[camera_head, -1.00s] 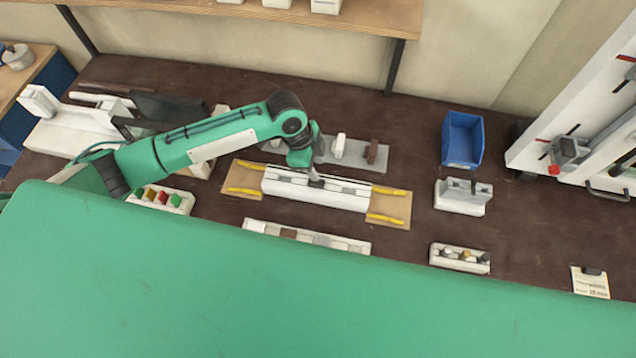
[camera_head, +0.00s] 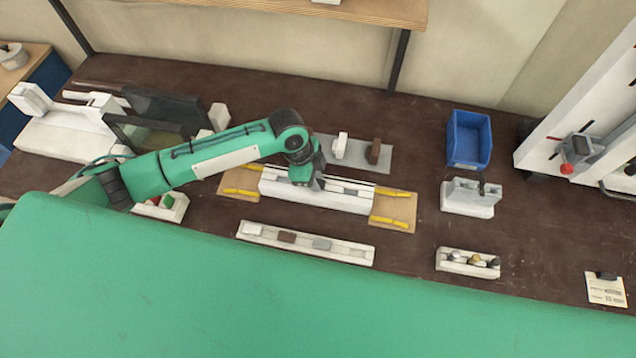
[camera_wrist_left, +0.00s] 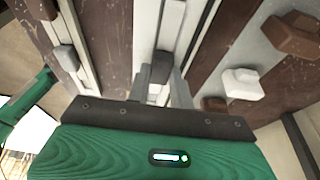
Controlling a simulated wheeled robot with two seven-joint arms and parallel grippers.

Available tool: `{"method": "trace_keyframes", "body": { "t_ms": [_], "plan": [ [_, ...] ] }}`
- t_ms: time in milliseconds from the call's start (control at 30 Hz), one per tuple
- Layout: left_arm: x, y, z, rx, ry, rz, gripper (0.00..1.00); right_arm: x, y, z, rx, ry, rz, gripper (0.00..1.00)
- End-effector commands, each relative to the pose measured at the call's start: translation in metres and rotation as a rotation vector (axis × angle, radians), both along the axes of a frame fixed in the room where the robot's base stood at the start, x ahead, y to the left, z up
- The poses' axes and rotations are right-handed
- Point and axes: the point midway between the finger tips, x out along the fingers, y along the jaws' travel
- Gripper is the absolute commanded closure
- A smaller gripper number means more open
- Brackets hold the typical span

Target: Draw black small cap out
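A small dark grey block (camera_wrist_left: 160,67), which may be the black small cap, sits at the slot of the white profile (camera_head: 338,201). My left gripper (camera_head: 307,184) is low over the profile, left of its middle. In the left wrist view its two fingers (camera_wrist_left: 161,82) stand on either side of the block near their tips. I cannot tell whether they press on it. The head view hides the block behind the gripper. A white holder (camera_head: 452,268) at the right carries several small knobs, some of them dark. My right gripper is not in view.
A white tray (camera_head: 355,257) in front of the profile carries a white, a brown and a grey block. A grey plate (camera_head: 357,159) behind bears a white and a brown piece. A blue bin (camera_head: 468,140) and a slotted white block (camera_head: 467,204) stand right. Bare bench lies between.

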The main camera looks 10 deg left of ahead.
Motion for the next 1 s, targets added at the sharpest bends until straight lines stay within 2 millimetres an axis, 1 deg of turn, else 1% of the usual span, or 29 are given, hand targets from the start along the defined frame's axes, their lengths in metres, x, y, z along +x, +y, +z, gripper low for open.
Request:
{"method": "trace_keyframes", "body": {
  "t_ms": [33, 100, 367, 1000],
  "plan": [
    [0.0, 0.0, 0.0, 0.0, 0.0, 0.0, 0.9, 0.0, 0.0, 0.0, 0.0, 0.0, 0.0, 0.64],
    [0.0, 0.0, 0.0, 0.0, 0.0, 0.0, 1.0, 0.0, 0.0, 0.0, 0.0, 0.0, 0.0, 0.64],
    [0.0, 0.0, 0.001, 0.0, -0.001, 0.0, 1.0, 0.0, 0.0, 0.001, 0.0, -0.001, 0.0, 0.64],
    [0.0, 0.0, 0.011, 0.0, -0.001, 0.0, 1.0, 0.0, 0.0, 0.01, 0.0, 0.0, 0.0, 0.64]
  ]
}}
